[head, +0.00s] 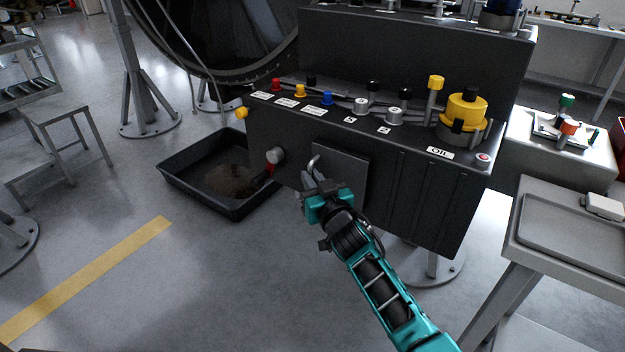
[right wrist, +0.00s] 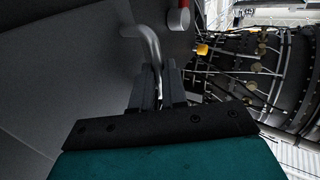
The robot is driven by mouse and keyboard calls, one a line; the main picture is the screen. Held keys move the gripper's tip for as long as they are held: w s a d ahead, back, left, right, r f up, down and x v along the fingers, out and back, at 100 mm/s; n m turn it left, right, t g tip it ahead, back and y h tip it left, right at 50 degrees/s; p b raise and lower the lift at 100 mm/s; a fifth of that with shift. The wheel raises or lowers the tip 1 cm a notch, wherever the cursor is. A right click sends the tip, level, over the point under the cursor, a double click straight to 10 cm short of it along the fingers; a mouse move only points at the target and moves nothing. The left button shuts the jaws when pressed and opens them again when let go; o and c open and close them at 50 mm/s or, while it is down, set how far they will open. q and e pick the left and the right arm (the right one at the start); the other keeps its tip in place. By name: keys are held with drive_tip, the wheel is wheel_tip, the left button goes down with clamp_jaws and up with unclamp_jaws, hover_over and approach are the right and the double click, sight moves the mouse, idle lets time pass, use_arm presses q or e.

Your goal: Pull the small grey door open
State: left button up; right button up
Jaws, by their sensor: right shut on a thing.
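The small grey door (head: 343,172) is a square panel on the front of the dark cabinet (head: 415,195). In the head view it looks closed or nearly so; I cannot tell if there is a gap. Its bent metal handle (head: 313,162) is at the door's left side and also shows in the right wrist view (right wrist: 152,45). My right gripper (head: 316,184) is shut on the handle, with its fingers (right wrist: 158,88) on either side of the bar. The fingers hide the lower part of the handle. My left gripper is not in view.
A round grey knob (head: 275,155) with a red part sticks out left of the door. A black drip tray (head: 190,190) with dark liquid lies on the floor at the left. Caps and a yellow oil filler (head: 465,112) stand on the cabinet's ledge. A grey table (head: 560,270) is at the right.

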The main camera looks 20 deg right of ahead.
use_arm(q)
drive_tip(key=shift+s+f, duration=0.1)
use_arm(e)
clamp_jaws()
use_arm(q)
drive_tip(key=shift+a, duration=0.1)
